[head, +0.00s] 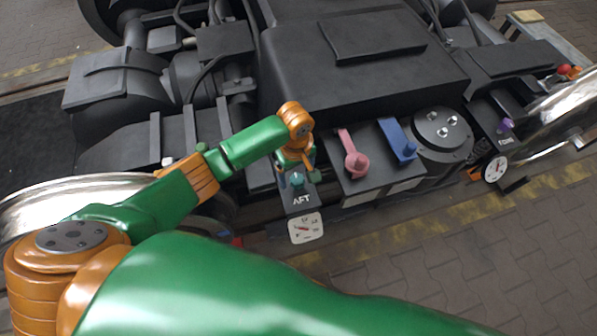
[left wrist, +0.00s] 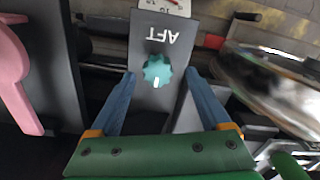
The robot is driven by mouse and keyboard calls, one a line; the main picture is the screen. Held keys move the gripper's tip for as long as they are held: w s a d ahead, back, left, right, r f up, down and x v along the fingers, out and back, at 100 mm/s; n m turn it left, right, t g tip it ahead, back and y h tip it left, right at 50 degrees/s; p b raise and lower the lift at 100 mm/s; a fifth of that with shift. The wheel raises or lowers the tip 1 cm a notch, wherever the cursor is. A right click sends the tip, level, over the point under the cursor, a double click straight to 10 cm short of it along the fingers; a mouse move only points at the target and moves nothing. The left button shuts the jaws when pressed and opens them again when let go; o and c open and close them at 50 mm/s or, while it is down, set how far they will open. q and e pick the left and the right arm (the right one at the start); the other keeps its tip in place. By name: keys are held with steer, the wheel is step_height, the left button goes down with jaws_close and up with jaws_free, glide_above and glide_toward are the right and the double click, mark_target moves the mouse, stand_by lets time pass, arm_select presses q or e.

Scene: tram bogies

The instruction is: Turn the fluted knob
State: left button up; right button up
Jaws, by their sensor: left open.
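The fluted knob (left wrist: 157,70) is teal with a scalloped rim and a white mark pointing toward the bottom of the left wrist view. It sits on a grey panel marked AFT (left wrist: 163,35). In the head view the knob (head: 297,180) is small and partly covered by my left gripper (head: 296,172). My left gripper (left wrist: 160,74) is open, with one blue finger on each side of the knob. Gaps show between the fingers and the knob in the left wrist view, and I see no contact. My right gripper is not in view.
A white dial (head: 305,228) is beside the AFT panel. A pink lever (head: 355,160) and a blue lever (head: 398,142) stand to its right. Farther right are a purple knob (head: 505,126) and another dial (head: 495,169). Shiny wheels flank the black bogie. Paved floor is clear in front.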

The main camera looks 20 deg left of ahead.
arm_select(q)
steer(key=shift+w+f, duration=0.1)
steer(key=shift+f, duration=0.6)
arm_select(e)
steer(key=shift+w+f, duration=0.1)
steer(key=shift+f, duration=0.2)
